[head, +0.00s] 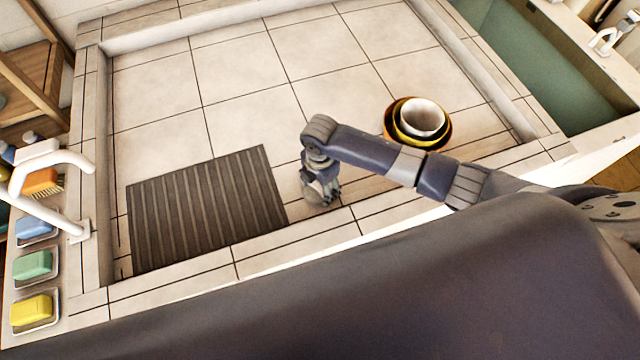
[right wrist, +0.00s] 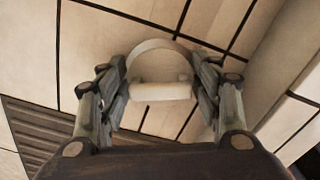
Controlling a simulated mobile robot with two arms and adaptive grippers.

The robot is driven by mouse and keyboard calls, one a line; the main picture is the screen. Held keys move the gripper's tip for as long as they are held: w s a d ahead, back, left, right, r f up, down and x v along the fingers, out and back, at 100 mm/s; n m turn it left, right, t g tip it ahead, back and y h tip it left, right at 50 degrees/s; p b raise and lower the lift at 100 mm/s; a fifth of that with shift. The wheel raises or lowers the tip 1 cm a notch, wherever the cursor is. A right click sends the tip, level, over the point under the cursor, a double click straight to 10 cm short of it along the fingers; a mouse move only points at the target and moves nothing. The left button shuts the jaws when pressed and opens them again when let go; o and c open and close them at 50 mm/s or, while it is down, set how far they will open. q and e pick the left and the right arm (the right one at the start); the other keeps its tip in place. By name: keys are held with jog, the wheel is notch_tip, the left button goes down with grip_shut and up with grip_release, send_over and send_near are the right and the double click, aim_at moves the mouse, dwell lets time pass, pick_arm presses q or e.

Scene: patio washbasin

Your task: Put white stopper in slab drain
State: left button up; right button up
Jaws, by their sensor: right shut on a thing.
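My right gripper (head: 322,192) reaches down over the tiled slab, just right of the dark ribbed mat. In the right wrist view its two fingers (right wrist: 160,92) are shut on the white stopper (right wrist: 160,91), with the pale grip bar between the fingertips and a round rim behind it. In the head view the stopper is mostly hidden by the gripper. I cannot tell whether it touches the slab (head: 240,70). No drain opening shows clearly in either view. My left gripper is not in view.
The ribbed mat (head: 205,205) lies left of the gripper. Nested bowls (head: 422,117) stand to its right on the slab. A white tap (head: 45,170) and soap dishes line the left edge. A raised rim surrounds the slab; its far middle is clear. A green basin (head: 540,70) is far right.

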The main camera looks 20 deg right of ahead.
aim_at(320, 186)
jog(key=shift+f, duration=0.4)
jog(key=o, duration=0.8)
jog(key=shift+c, duration=0.2)
notch_tip(320, 186, up, 11)
jog(key=p, duration=1)
jog(key=shift+r+p, duration=0.1)
jog(key=shift+p, duration=0.3)
jog(key=shift+s, duration=0.1)
